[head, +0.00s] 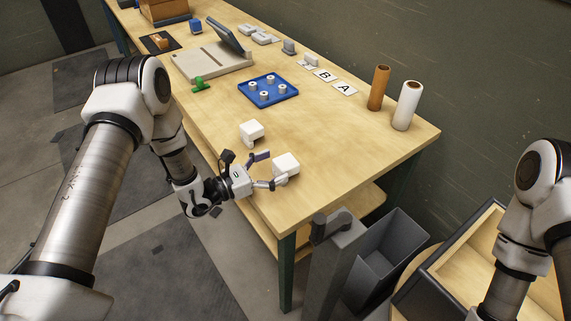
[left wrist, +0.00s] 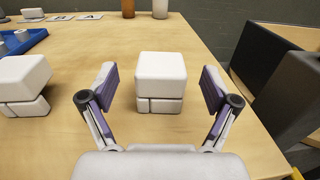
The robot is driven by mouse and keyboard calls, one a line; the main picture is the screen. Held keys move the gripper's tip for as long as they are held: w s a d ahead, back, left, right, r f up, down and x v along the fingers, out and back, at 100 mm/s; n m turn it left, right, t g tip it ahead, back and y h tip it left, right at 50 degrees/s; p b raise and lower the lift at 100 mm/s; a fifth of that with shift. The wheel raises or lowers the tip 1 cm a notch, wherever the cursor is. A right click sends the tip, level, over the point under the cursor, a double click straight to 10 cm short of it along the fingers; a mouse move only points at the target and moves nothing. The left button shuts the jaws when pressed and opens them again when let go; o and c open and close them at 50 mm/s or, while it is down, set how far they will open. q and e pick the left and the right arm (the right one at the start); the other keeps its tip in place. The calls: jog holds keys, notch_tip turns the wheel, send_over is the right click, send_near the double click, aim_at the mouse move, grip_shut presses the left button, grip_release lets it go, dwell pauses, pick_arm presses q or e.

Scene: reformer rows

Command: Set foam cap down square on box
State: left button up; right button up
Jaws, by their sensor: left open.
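In the left wrist view a white foam cap (left wrist: 160,72) rests on a small white box (left wrist: 160,105), looking level and nearly flush with it. This stack also shows in the head view (head: 286,163), near the table's front edge. My left gripper (head: 269,170) is open, with one purple-padded finger on each side of the stack. In the left wrist view gaps show between both fingers and the stack. A second white cap (left wrist: 22,76) sits on another white box (left wrist: 27,106) to the left; it also shows in the head view (head: 251,130). My right gripper is out of view.
A blue tray (head: 288,95) with several small white parts lies farther back. Cards lettered B (head: 325,76) and A (head: 345,88), a brown cylinder (head: 378,88) and a white cylinder (head: 407,106) stand along the back. A grey bin (head: 392,250) is beside the table. Tabletop right of the stack is clear.

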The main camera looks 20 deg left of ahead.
pick_arm(q)
jog(key=x, duration=0.4)
jog(key=shift+s+f, duration=0.1)
jog(key=shift+f, duration=0.05)
jog(key=shift+s+a, duration=0.1)
jog(key=shift+s, duration=0.05)
jog(key=shift+c, duration=0.7)
jog(key=c, duration=0.9)
